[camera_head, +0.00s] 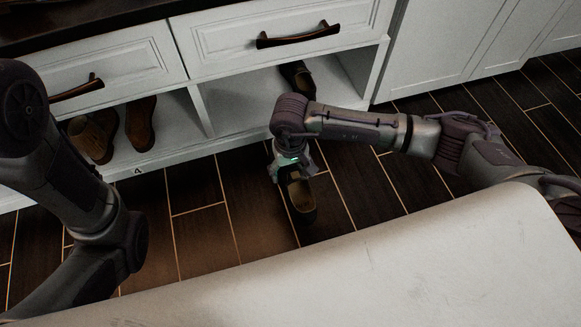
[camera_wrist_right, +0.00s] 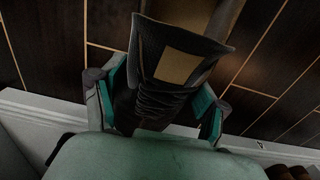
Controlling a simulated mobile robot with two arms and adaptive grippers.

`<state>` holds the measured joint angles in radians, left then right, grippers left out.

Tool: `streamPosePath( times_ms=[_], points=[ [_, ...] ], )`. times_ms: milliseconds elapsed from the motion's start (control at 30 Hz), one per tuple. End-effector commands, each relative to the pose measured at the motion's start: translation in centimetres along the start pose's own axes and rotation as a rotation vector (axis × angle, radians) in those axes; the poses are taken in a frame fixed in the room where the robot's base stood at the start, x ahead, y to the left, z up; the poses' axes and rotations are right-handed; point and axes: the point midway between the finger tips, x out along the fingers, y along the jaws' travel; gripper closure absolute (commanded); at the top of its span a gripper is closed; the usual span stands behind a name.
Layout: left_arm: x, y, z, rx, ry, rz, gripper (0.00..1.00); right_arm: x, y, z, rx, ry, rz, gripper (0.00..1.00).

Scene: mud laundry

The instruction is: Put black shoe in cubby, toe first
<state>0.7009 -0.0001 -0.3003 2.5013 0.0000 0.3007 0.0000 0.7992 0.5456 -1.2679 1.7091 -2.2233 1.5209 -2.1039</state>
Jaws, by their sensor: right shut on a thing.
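The black shoe (camera_head: 302,198), with a tan inside, hangs tilted below my right gripper (camera_head: 290,168), in front of the cubby unit and over the dark floor. In the right wrist view, the shoe (camera_wrist_right: 180,45) sits between the two teal fingers of the right gripper (camera_wrist_right: 158,98), which is shut on it. The dark ribbed part is between the fingers and the open tan part extends away. The right-hand cubby (camera_head: 237,104) is open at floor level, behind my right wrist, which hides part of it. My left arm shows at the left, but its gripper is out of view.
Another dark shoe (camera_head: 298,76) stands in the right-hand cubby. Brown shoes (camera_head: 140,124) stand in the left-hand cubby. A divider (camera_head: 200,108) separates the cubbies, with drawers (camera_head: 280,35) above. A white surface (camera_head: 330,275) fills the foreground. Floor between is clear.

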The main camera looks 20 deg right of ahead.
Motion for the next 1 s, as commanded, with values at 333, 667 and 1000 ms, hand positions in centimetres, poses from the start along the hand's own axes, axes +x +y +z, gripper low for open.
streamPosePath(
  times_ms=[333,667,1000],
  points=[
    [-3.2,0.7,-1.1,0.000,-0.002,0.000,0.60,4.5,0.0,0.0,0.001,0.001,-0.001,0.75],
    [-5.9,1.2,-2.0,0.000,-0.001,0.000,0.60,8.4,0.0,-0.1,0.000,0.001,0.000,0.75],
    [-6.8,1.4,-2.4,0.000,-0.001,0.001,0.60,10.0,0.0,-0.1,0.000,0.001,-0.001,0.75]
  ],
)
